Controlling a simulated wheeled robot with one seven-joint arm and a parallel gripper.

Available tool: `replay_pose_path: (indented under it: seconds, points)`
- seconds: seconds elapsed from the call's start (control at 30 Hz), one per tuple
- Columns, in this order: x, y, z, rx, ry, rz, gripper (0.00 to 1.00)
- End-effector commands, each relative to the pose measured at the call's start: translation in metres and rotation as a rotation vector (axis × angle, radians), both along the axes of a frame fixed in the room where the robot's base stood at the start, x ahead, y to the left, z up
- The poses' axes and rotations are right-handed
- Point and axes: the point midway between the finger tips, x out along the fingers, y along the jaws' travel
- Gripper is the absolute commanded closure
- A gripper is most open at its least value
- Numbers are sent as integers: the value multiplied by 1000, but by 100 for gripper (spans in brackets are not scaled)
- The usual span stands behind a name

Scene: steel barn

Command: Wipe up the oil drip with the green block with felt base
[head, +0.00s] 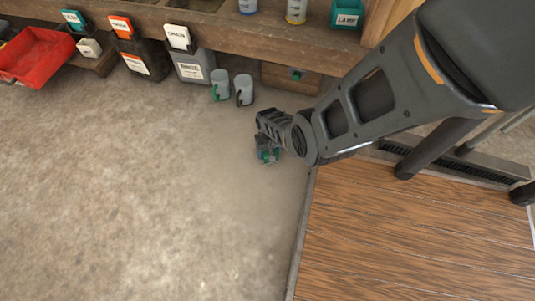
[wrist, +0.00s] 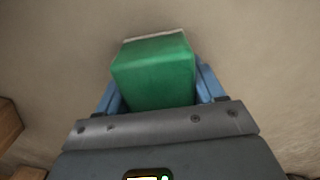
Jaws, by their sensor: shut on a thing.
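The green block with felt base (wrist: 155,75) fills the middle of the wrist view, between the two blue fingers of my gripper (wrist: 157,88). My gripper is shut on it. A pale strip, which looks like the felt, shows along the block's far edge. In the head view my gripper (head: 267,150) is low over the grey-brown surface, and only a little green of the block shows at its tip. I cannot tell whether the felt touches the surface. I cannot make out an oil drip in either view; it may be hidden under the block or arm.
Two grey mugs (head: 231,89) stand just beyond my gripper. Labelled containers, one dark (head: 140,57) and one grey (head: 188,64), and a red tray (head: 36,56) are at the back left, below a wooden shelf (head: 210,33). A wood-grain panel (head: 400,235) lies at right. The left surface is clear.

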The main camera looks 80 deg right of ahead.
Motion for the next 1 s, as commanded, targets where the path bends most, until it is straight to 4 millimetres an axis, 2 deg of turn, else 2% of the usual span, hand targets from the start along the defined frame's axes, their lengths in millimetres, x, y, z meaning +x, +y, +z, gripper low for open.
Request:
replay_pose_path:
  seconds: [0.2,0.4,0.57,0.83,1.0]
  points:
    - [-1,-20,1,-3,-2,-6,81]
    - [-1,-29,2,-3,-2,-2,81]
    - [-4,-30,2,-2,-1,-2,81]
    - [-20,-28,0,-1,-1,-1,81]
    - [-22,-25,-1,0,0,1,81]
